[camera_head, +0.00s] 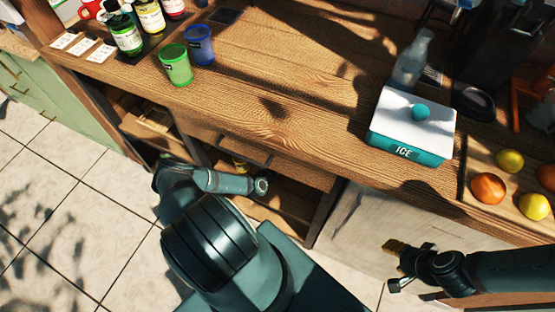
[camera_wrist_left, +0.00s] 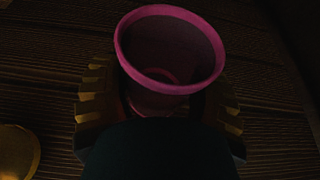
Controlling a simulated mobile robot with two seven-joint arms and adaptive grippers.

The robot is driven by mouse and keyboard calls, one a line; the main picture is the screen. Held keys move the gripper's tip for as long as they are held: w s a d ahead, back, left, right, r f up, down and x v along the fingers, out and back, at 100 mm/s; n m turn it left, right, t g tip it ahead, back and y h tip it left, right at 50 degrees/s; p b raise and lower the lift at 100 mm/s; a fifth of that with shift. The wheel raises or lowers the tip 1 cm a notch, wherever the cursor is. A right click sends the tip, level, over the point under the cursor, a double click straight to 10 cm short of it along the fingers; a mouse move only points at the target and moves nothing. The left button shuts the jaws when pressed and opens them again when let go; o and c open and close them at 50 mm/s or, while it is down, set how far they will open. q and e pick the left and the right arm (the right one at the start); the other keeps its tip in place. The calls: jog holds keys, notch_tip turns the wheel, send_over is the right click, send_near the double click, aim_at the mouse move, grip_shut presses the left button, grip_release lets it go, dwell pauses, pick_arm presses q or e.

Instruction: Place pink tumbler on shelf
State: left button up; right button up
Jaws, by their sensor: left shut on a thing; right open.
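The pink tumbler (camera_wrist_left: 168,92) shows only in the left wrist view, upright with its open rim toward the camera. My left gripper (camera_wrist_left: 160,106) is shut on it, one ridged finger at each side. Dark wooden boards (camera_wrist_left: 275,85) lie below it; whether its base touches them I cannot tell. In the head view my left arm reaches down to the open shelf (camera_head: 285,200) under the counter; the tumbler is hidden there. My right gripper (camera_head: 396,264) is open and empty in front of the cabinet at lower right.
A green tumbler (camera_head: 176,66) and a blue tumbler (camera_head: 200,45) stand on the wooden counter (camera_head: 270,75), beside several bottles. An ice box (camera_head: 412,128), a glass bottle (camera_head: 411,62) and fruit (camera_head: 488,188) are at right. A yellow round thing (camera_wrist_left: 18,152) lies left of the pink tumbler.

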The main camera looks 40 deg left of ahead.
pick_arm(q)
jog(key=o, duration=1.3)
jog(key=shift+f, duration=0.1)
jog(key=shift+s+r, duration=0.15)
jog(key=shift+r, duration=0.1)
jog(key=p+v, duration=0.2)
jog(key=v, duration=0.9)
jog(key=shift+s, duration=0.1)
jog(key=shift+s+d, duration=0.15)
jog(key=shift+s, duration=0.1)
